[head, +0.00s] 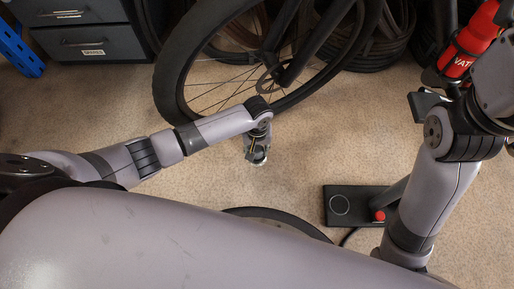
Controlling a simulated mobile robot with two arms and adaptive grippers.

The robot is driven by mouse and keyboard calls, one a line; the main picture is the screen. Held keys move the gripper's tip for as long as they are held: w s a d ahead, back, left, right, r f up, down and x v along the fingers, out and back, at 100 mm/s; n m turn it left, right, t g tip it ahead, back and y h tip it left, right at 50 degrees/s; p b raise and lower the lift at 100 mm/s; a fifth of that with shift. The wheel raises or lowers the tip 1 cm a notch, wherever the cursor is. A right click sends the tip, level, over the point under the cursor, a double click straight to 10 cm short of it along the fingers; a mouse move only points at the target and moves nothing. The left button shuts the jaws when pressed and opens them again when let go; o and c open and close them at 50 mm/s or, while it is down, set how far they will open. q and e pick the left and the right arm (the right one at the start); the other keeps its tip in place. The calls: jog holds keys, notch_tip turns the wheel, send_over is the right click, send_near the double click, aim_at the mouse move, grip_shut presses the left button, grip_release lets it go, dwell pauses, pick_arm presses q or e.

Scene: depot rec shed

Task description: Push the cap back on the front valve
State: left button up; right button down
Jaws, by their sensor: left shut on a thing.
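My left gripper (258,158) hangs down just in front of the bicycle's front wheel (187,125), near the lower right of its tyre. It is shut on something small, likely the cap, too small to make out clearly. Whether it touches the wheel cannot be told. The front valve cannot be made out on the rim; the hand and wrist cover part of that area.
A black base (343,207) with a round dial and a red knob, seemingly a floor pump, stands beside my right arm. A red bottle (467,52) is at the upper right. Dark drawers (88,42) and a blue object (20,50) are upper left. Floor around the left gripper is clear.

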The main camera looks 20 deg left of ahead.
pick_arm(q)
jog(key=o, duration=1)
jog(key=shift+o, duration=1.1)
jog(key=shift+r, duration=0.1)
notch_tip(320, 180, up, 12)
